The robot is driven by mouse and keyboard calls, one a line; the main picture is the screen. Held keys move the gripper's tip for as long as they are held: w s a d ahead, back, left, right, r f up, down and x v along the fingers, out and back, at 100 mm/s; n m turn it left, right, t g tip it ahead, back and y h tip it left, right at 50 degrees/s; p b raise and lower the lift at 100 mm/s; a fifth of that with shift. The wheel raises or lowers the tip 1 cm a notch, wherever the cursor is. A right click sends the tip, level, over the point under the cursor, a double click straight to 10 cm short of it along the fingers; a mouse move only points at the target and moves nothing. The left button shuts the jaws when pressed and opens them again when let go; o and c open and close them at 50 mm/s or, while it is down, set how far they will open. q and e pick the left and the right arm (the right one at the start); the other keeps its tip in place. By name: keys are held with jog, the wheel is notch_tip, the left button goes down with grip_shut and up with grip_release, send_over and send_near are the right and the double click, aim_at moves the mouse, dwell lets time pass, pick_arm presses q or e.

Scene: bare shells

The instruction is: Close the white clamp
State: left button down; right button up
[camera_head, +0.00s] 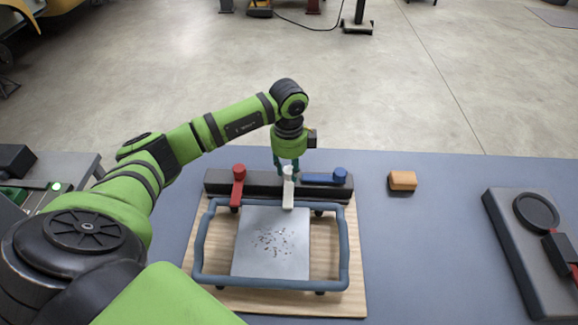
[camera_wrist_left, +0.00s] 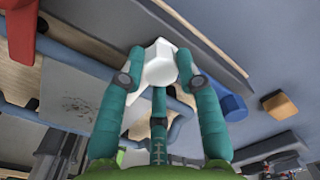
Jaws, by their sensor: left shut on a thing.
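The white clamp (camera_head: 288,194) sits on the dark bar in the middle, between the red and the blue clamp. Its arm points toward me, over the back rail of the blue-grey frame. My left gripper (camera_head: 287,168) comes down from above at the clamp's knob. In the left wrist view, the teal fingers of my left gripper (camera_wrist_left: 161,62) are shut on the white clamp (camera_wrist_left: 158,72), one on each side. The fingers hide part of the clamp. My right gripper is not in view.
The red clamp (camera_head: 237,187) points toward me; the blue clamp (camera_head: 327,178) lies along the dark bar (camera_head: 262,183). The frame (camera_head: 343,240) surrounds a grey plate (camera_head: 272,262) on a wooden board (camera_head: 355,295). An orange block (camera_head: 402,181) and a grey fixture (camera_head: 515,250) stand right.

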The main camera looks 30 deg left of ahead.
pick_arm(q)
jog(key=shift+s+d+f, duration=0.1)
jog(key=shift+s+f, duration=0.05)
jog(key=c, duration=0.9)
grip_release()
jog(key=shift+o, duration=0.2)
jog(key=shift+r, duration=0.6)
notch_tip(320, 180, up, 11)
jog(key=shift+f, duration=0.15)
